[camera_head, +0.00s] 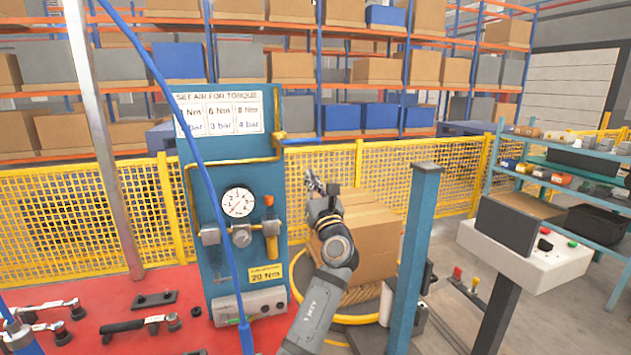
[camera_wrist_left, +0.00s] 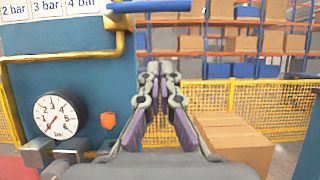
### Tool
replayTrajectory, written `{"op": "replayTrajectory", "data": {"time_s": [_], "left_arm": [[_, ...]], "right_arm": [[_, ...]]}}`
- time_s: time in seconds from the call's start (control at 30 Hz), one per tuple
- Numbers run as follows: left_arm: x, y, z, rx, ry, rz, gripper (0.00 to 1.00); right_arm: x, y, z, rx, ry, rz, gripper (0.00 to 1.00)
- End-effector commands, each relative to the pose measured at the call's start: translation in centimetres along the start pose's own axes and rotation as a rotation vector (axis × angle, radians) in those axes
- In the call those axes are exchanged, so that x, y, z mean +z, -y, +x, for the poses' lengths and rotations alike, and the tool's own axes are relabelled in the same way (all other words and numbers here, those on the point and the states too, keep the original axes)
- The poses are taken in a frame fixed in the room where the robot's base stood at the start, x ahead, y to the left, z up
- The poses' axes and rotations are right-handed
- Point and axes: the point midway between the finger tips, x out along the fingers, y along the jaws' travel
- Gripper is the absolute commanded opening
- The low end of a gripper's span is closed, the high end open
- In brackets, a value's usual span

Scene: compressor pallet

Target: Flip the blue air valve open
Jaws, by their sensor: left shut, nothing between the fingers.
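The blue air valve handle (camera_head: 303,140) sticks out level to the right from the upper right edge of the blue panel (camera_head: 207,170), at the end of a yellow pipe (camera_head: 277,147). In the left wrist view the handle (camera_wrist_left: 150,6) lies across the top edge of the picture, above the yellow pipe (camera_wrist_left: 119,42). My left gripper (camera_head: 314,180) is below the handle and right of the panel, apart from both. Its fingers (camera_wrist_left: 160,68) are together, pointing up and forward, with nothing between them. My right gripper is not in view.
A cardboard box (camera_head: 365,240) stands behind my left arm. A blue post (camera_head: 413,255) rises to the right. A yellow mesh fence (camera_head: 455,180) runs behind. A blue hose hangs before the panel.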

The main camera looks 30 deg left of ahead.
Motion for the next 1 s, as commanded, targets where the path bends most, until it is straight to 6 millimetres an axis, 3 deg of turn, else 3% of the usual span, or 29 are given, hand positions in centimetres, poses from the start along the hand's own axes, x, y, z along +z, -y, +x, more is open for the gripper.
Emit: {"op": "replayTrajectory", "data": {"time_s": [0.2, 0.3, 0.43, 1.0], "left_arm": [[0.3, -0.1, 4.9, 0.002, -0.001, 0.001, 0.00], [2.3, 0.0, 5.1, 0.000, -0.001, -0.003, 0.00], [3.5, 0.0, 5.3, 0.000, -0.002, -0.002, 0.00], [3.8, -0.1, 5.5, 0.004, -0.001, -0.009, 0.00]], "right_arm": [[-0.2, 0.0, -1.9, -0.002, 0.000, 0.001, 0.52], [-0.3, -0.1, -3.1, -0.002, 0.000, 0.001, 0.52], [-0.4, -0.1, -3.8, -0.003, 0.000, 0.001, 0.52], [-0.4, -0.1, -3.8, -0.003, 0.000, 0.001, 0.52]]}}
